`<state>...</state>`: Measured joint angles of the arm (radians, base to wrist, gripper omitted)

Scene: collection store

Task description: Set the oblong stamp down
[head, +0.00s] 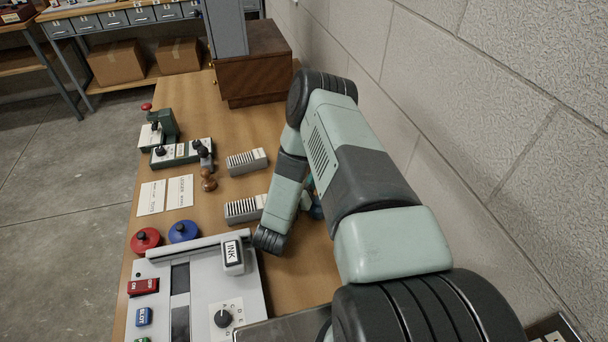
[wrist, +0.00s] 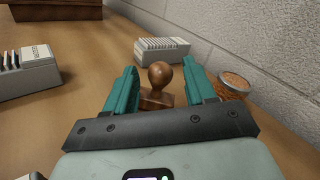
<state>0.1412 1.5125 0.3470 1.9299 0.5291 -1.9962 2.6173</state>
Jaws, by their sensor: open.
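The oblong stamp (wrist: 160,75), with a round brown wooden knob and an oblong base, stands upright between the fingers in the wrist view. Its base appears to rest on the wooden table; its lower front edge is hidden by my gripper. My gripper (wrist: 161,68) is open, with one teal finger on each side of the stamp and a gap visible around the knob. In the head view my arm hides this stamp and nearly all of my gripper, leaving only a bit of teal (head: 316,208) beside the arm.
A slotted grey block (wrist: 162,49) stands behind the stamp, and a round brown-topped object (wrist: 235,84) sits right of the fingers near the wall. Another brown stamp (head: 208,181), paper cards (head: 180,191) and a grey control panel (head: 200,290) are on the table.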

